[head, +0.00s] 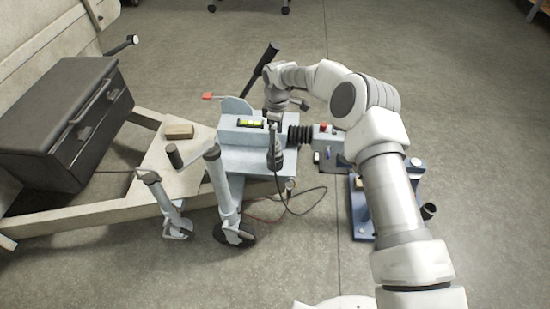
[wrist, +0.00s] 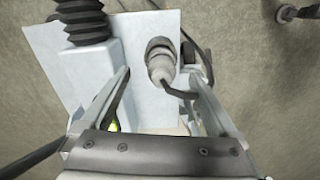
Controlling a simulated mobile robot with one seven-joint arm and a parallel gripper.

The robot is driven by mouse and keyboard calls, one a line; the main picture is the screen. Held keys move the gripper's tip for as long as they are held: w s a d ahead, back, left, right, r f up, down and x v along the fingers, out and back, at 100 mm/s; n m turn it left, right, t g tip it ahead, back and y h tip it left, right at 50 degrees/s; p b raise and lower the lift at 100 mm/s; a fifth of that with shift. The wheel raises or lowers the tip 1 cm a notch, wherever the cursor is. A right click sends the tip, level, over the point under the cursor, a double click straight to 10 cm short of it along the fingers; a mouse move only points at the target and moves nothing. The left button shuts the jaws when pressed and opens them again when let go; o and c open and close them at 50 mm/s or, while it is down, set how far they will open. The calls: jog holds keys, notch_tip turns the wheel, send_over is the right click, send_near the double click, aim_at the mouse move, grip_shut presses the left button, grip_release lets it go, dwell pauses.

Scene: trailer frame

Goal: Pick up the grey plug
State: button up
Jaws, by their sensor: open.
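The grey plug (wrist: 160,62) shows in the wrist view as a dark-ringed cylinder with a paler lower body and a dark cable leaving its lower end. In the head view it appears at the near side of the pale blue hitch plate (head: 240,161), as a grey upright shape (head: 276,160) with its cable hanging below. My gripper (wrist: 160,77) is open, with one finger on each side of the plug in the wrist view. I cannot tell whether either finger touches it. In the head view my gripper (head: 274,121) is above the hitch plate and partly hidden by the wrist.
A black bellows (wrist: 82,18) and hitch housing stand left of the plug in the wrist view. Jockey wheel post (head: 222,180), dark toolbox (head: 65,120), wooden block (head: 179,131) and blue stand (head: 360,212) surround the hitch. Open floor lies in front.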

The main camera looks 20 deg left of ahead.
aim_at(278, 151)
jog(key=f+b, duration=0.1)
jog(key=f, duration=0.1)
jog(key=f+b, duration=0.1)
jog(key=f, duration=0.2)
jog(key=shift+s+a+f, duration=0.2)
grip_shut()
dwell(0.3)
jog(key=shift+r, duration=0.1)
